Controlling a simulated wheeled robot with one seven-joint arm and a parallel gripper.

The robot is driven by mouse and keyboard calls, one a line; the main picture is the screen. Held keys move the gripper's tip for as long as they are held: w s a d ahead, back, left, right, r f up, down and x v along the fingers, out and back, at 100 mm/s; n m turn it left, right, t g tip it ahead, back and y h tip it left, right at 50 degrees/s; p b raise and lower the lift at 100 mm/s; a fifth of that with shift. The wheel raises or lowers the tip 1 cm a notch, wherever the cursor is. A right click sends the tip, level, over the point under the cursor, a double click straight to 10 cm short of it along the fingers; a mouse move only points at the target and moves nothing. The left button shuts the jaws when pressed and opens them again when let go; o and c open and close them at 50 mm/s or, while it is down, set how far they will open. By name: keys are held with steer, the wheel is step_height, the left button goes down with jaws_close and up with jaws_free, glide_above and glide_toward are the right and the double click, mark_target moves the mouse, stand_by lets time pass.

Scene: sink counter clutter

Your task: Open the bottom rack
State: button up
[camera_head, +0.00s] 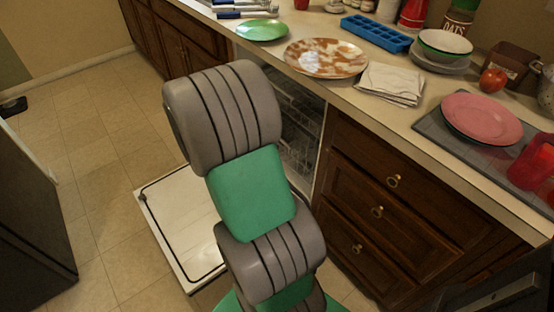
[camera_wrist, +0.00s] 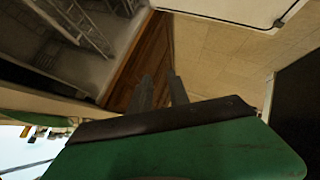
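The dishwasher stands open under the counter, with its door (camera_head: 172,228) lowered flat above the floor. The white door also shows at the top of the wrist view (camera_wrist: 225,8). Wire racks (camera_head: 298,145) sit inside the dark interior, partly hidden by my arm. In the wrist view, rack wires (camera_wrist: 78,22) show at the upper left; I cannot clearly tell the bottom rack from the upper one. My gripper (camera_wrist: 164,90) is hidden in the head view. In the wrist view its fingers are apart, with nothing seen between them, and clear of the rack.
The counter above holds a green plate (camera_head: 262,30), a brown-and-white plate (camera_head: 326,58), folded cloths (camera_head: 390,84), a blue ice tray (camera_head: 376,33) and a pink plate (camera_head: 481,118). Wooden drawers (camera_head: 385,200) flank the dishwasher on the right. Tiled floor (camera_head: 105,180) is clear at left, beside a dark appliance (camera_head: 30,215).

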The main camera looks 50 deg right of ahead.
steer(key=d+f+n+h+b, duration=0.3)
steer(key=d+f+b, duration=0.5)
steer(key=d+f, duration=1)
steer(key=s+d+f+n+t+h+b, duration=0.1)
steer(key=s+d+f+h+b, duration=0.3)
steer(key=f, duration=0.5)
steer(key=s+d+f+n+t+h+b, duration=0.1)
steer(key=s+d+f+n+b, duration=0.1)
steer(key=s+d+f+b, duration=0.5)
steer(key=w+d+f, duration=0.1)
steer(key=w+d, duration=0.4)
steer(key=w, duration=0.2)
steer(key=shift+d+f+h, duration=0.2)
steer(key=shift+f+h, duration=0.1)
steer(key=shift+w, duration=0.1)
steer(key=shift+c, duration=0.3)
jaws_close()
